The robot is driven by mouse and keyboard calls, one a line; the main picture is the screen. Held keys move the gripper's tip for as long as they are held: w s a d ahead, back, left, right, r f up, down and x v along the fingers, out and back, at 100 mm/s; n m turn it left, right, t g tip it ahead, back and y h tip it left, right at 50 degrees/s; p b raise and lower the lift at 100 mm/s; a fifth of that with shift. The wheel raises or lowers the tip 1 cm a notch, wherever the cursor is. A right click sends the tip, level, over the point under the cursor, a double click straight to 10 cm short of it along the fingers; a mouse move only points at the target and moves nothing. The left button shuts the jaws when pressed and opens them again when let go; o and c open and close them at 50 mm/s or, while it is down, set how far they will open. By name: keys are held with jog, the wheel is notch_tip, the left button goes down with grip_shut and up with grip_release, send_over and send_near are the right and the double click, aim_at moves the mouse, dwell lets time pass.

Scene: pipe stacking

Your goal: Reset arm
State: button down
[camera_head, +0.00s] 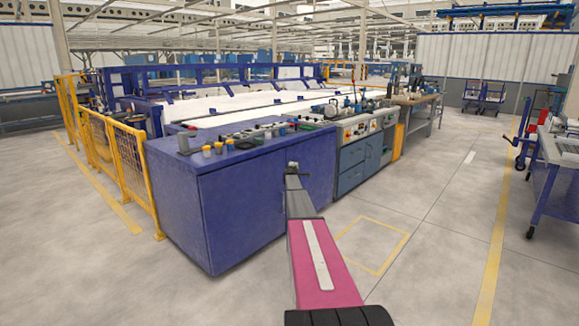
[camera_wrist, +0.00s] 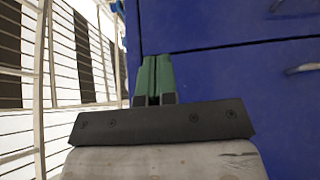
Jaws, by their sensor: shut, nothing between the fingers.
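My gripper (camera_wrist: 153,75) shows in the wrist view with its two green fingers together and nothing between them. The fingers point toward the front of a blue cabinet (camera_wrist: 220,95). In the head view my pink arm reaches forward from the bottom, and its far end is in front of the blue cabinet (camera_head: 245,205). The gripper's fingers cannot be made out in the head view.
A yellow fence (camera_head: 130,165) runs along the left. A blue cart (camera_head: 555,195) stands at the right. The floor (camera_head: 430,215) between the workbench and the cart is clear.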

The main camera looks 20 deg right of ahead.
jog(key=shift+s+d, duration=0.1)
jog(key=shift+s, duration=0.15)
jog(key=s+a+f+m+g+y, duration=0.3)
jog(key=s+a, duration=1.3)
jog(key=s, duration=0.6)
jog(key=s+a+f+m+g+y, duration=0.3)
jog(key=s+a+g, duration=0.4)
jog(key=s+a, duration=1)
jog(key=s+a+f+m+g+y, duration=0.4)
jog(key=s+a, duration=1.2)
jog(key=s, duration=1.1)
notch_tip(320, 180, down, 2)
jog(key=shift+a+f+m+g, duration=0.1)
jog(key=shift+a+m+g, duration=0.25)
jog(key=shift+m+g, duration=0.15)
jog(key=shift+s, duration=0.1)
